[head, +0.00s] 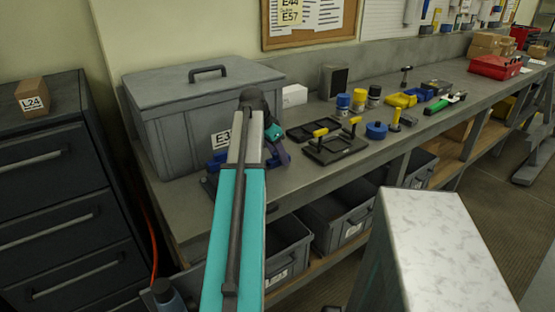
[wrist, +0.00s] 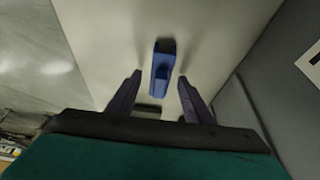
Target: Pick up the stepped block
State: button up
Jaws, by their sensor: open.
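The stepped block (wrist: 162,72) is blue with a dark far end. In the wrist view it lies on the pale bench top, between and slightly beyond the fingertips of my gripper (wrist: 159,80). My gripper is open, with a dark finger on each side of the block and visible gaps between. I cannot tell the height left between fingers and bench. In the head view a bit of blue (head: 217,160), likely the block, shows left of my arm by the grey bin.
The lidded grey bin (head: 165,120) stands close behind; its wall (wrist: 240,105) is at right in the wrist view. To the right along the bench (head: 300,184) are a black tray with yellow handles (head: 335,150), a blue knob (head: 376,130) and several small cans (head: 343,102).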

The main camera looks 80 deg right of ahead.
jog(key=shift+c, duration=0.4)
jog(key=c, duration=1)
jog(key=shift+c, duration=0.2)
jog(key=shift+r+b, duration=0.65)
jog(key=shift+r, duration=4.35)
